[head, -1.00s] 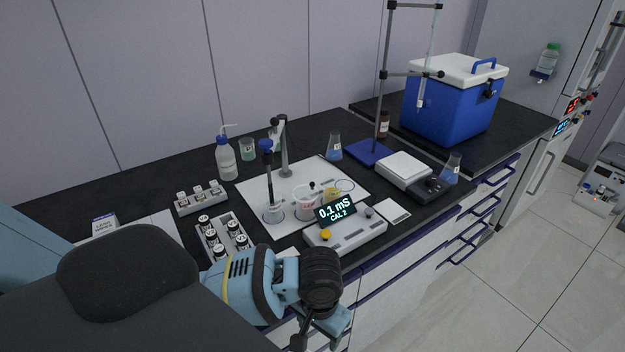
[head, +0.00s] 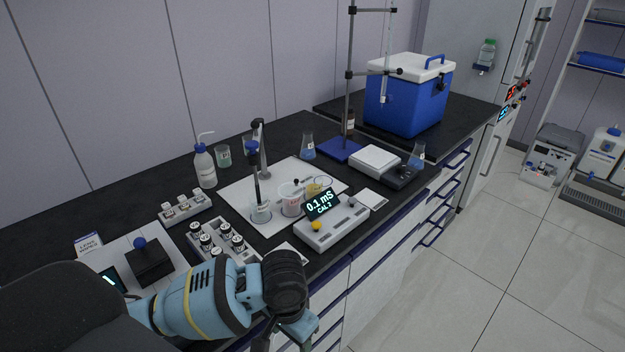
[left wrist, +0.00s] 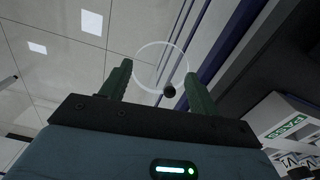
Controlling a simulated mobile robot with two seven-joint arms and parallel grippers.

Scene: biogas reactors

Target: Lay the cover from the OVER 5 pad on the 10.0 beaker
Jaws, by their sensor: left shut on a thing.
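My left gripper (head: 292,335) is low at the front edge of the bench, its jaws partly hidden by my wrist. In the left wrist view its two green fingers (left wrist: 159,82) are shut on a clear round cover (left wrist: 169,91) with a black knob. Floor and drawer fronts show behind the cover. On the white mat stand a beaker (head: 261,213) with a probe in it, a beaker with red marking (head: 291,203) and a yellow one (head: 313,189). I cannot read which is 10.0, nor make out the OVER 5 pad. My right gripper is not in view.
The meter (head: 330,226) reading 0.1 mS stands in front of the beakers. A vial rack (head: 220,240) is to their left, and a probe stand (head: 262,150) rises behind. A balance (head: 378,160) and blue cooler (head: 408,100) are farther right.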

